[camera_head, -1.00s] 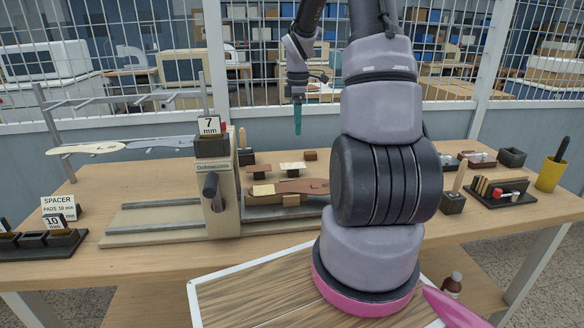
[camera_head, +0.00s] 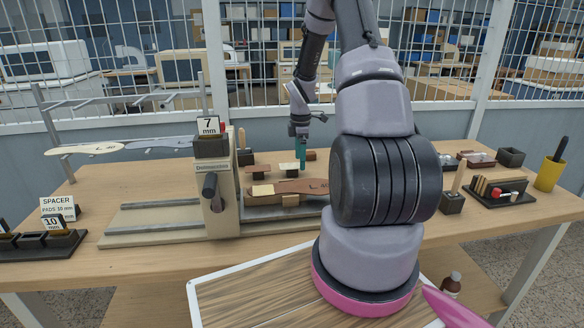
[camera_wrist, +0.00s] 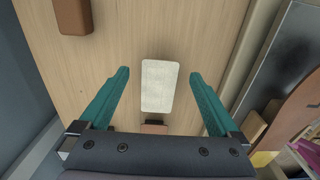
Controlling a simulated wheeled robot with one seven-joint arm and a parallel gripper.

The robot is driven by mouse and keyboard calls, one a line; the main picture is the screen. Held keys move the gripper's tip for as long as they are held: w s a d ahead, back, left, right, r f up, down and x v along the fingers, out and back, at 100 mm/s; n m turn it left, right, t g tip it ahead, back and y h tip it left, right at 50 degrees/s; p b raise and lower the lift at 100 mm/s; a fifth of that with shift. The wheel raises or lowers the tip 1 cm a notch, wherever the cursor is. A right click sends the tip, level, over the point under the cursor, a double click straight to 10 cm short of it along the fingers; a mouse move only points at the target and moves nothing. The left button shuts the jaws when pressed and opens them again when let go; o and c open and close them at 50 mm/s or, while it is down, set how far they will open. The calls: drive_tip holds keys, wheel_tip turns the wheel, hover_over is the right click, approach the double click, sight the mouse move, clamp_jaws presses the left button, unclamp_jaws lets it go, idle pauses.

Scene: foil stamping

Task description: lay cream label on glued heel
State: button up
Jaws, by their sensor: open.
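The cream label (camera_head: 290,166), a pale rounded rectangle on a small stand, sits on the bench behind the brown sole (camera_head: 300,186). In the wrist view the label (camera_wrist: 159,88) lies between and below the spread teal fingers. My gripper (camera_head: 302,158) is open and empty, its fingers pointing down just over the label; the gap is hard to judge. The sole rests on the press carriage, with a pale yellow patch (camera_head: 262,190) at its left, heel end. In the wrist view part of the sole (camera_wrist: 292,112) shows at the right. My arm hides the sole's right end.
The stamping press (camera_head: 216,185) with its 7 mm sign stands left of the sole. A brown block (camera_head: 310,155) lies near the label, and another small stand (camera_head: 259,168) is left of it. A black tray (camera_head: 500,190) and yellow cup (camera_head: 549,174) stand at right.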

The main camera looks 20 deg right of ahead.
drive_tip(key=shift+f, duration=0.3)
drive_tip(key=shift+f, duration=0.25)
idle(0.4)
drive_tip(key=c, duration=1.4)
